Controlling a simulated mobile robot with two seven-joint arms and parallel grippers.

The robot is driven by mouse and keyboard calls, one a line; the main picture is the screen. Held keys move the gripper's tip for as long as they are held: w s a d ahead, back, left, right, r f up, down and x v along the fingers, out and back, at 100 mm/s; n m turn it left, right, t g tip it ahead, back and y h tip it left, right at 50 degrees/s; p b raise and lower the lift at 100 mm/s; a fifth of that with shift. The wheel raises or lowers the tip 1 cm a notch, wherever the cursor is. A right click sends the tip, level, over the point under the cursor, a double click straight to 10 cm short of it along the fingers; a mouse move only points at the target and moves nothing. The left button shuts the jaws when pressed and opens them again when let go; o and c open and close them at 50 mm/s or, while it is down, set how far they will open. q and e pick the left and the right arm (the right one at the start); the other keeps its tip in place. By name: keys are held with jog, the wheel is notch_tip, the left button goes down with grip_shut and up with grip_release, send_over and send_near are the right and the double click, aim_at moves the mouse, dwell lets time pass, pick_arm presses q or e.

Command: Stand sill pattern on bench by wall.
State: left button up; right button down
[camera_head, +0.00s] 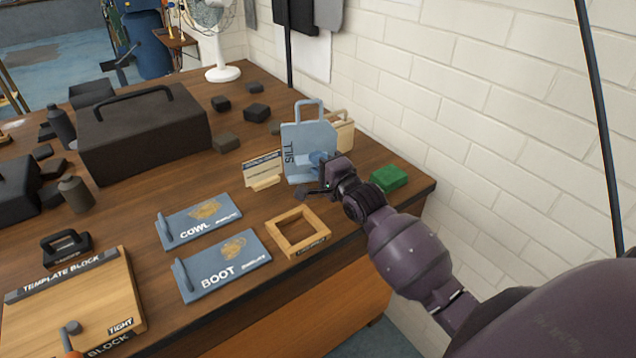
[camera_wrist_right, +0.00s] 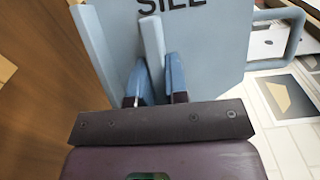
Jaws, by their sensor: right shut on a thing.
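The blue sill pattern (camera_head: 298,135), a flat plate marked SILL with a loop handle on top, stands upright on the wooden bench (camera_head: 370,163) near the brick wall. My right gripper (camera_head: 318,168) is at its lower front face. In the right wrist view my right gripper (camera_wrist_right: 157,88) is shut on a raised rib of the sill pattern (camera_wrist_right: 215,45). Its lower edge is partly hidden by the gripper, so I cannot tell whether it touches the bench. My left gripper is not in view.
A tan piece (camera_head: 343,131) stands behind the sill pattern. A green block (camera_head: 389,178) lies to its right, a small sign (camera_head: 263,170) to its left. The cowl pattern (camera_head: 198,220), boot pattern (camera_head: 222,264) and a wooden frame (camera_head: 298,232) lie in front. The brick wall (camera_head: 450,90) bounds the right.

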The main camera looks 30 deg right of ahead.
aim_at(317, 180)
notch_tip(317, 180, down, 2)
jog(key=shift+f, duration=0.1)
notch_tip(317, 180, down, 4)
jog(key=shift+r+b, duration=0.25)
jog(key=shift+b, duration=0.1)
jog(key=c, duration=1.1)
grip_release()
jog(key=shift+f, duration=0.1)
